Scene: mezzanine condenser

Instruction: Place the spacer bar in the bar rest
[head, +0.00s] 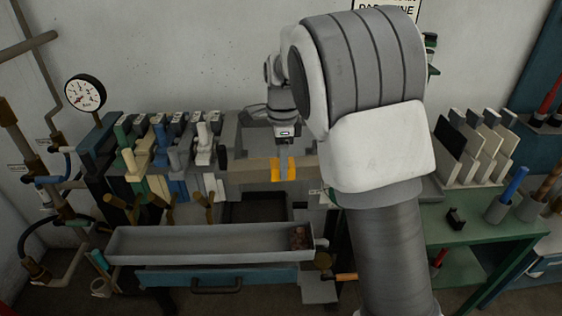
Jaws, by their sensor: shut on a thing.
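My gripper (284,158) points down at the middle of the bench and is shut on a long tan bar with an orange middle band, which I take for the spacer bar (250,170). The bar lies crosswise in the picture, roughly level. My arm hides what is beyond its right end. I cannot tell whether the bar touches anything below it. I cannot pick out the bar rest for certain; several brown forked pieces (160,203) stand behind the long grey trough, left of the bar.
The long grey trough (200,244) runs along the front, with small brown bits at its right end. Coloured upright blocks (170,165) crowd the left. A green table (480,220) with a rack of plates (474,150) is at right.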

